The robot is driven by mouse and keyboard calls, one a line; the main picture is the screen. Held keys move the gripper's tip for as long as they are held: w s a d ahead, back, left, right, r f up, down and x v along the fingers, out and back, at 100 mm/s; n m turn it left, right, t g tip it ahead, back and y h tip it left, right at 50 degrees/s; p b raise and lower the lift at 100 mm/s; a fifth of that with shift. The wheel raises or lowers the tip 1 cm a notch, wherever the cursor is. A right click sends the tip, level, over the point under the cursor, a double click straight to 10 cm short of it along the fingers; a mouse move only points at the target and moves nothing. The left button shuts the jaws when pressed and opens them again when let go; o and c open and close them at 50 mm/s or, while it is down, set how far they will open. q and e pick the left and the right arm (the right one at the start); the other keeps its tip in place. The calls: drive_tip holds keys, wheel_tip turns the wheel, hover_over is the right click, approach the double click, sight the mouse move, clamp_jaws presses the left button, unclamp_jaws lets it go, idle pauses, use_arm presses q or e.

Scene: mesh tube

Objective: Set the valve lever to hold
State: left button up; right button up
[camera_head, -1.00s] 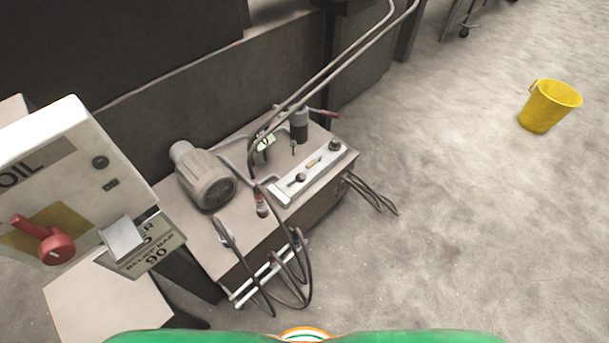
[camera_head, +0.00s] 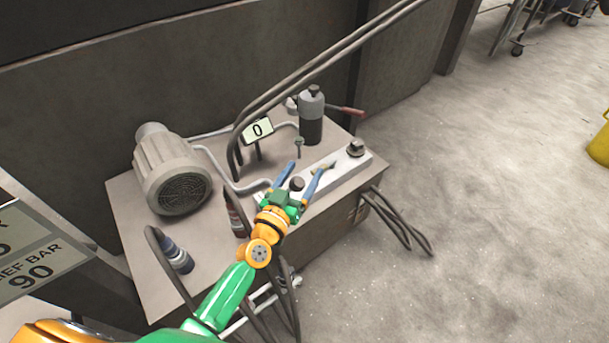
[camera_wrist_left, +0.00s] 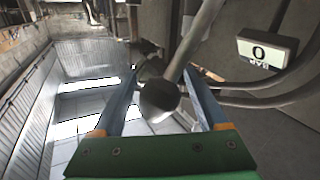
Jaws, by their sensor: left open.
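The valve block (camera_head: 340,170) is a light strip on top of the grey power unit. A lever with a dark round knob (camera_head: 297,184) stands on it. In the left wrist view the knob (camera_wrist_left: 160,98) is close, on a grey rod, between the fingers in the picture. My left gripper (camera_head: 303,177) is open, its blue fingers spread on either side of the knob. I see a gap beside the knob in the left wrist view (camera_wrist_left: 160,92), so it is not gripped. The lever's base is partly hidden by the gripper. My right gripper is out of view.
A display reading 0 (camera_head: 257,130) stands behind the valve block. A grey motor (camera_head: 172,172), a dark cylinder (camera_head: 311,118) with a red handle (camera_head: 348,111), and hoses (camera_head: 330,62) crowd the unit. A sign reading 90 (camera_head: 42,262) is at left.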

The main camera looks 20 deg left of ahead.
use_arm(q)
drive_tip(key=shift+w, duration=0.15)
clamp_jaws()
idle(1.4)
